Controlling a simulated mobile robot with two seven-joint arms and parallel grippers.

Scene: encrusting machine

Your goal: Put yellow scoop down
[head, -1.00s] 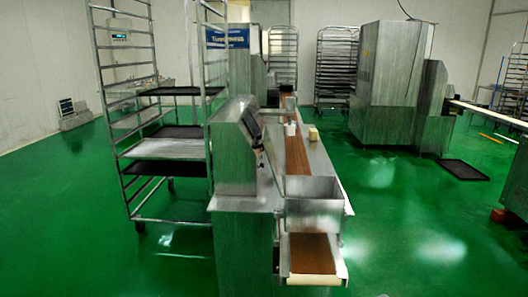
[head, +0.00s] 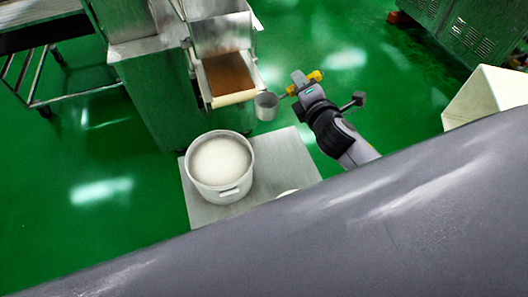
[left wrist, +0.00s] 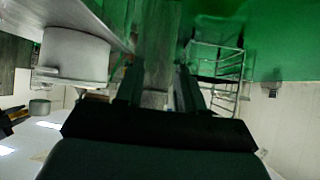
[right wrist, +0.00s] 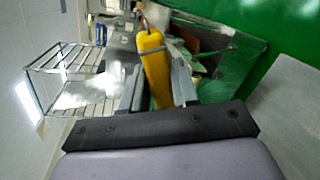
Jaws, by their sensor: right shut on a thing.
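The scoop has a yellow handle (head: 315,77) and a grey metal cup (head: 266,104). My right gripper (head: 298,84) is shut on the handle and holds the scoop near the conveyor's front end, right of the white pot. In the right wrist view the yellow handle (right wrist: 153,68) stands between the fingers of the right gripper (right wrist: 155,88); its cup is hard to make out there. My left gripper (left wrist: 158,88) shows only in the left wrist view, with its fingers apart and nothing between them.
A white bin (head: 492,95) is at the right, a rack (head: 45,45) at the left. Much of the plate's right side is clear.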

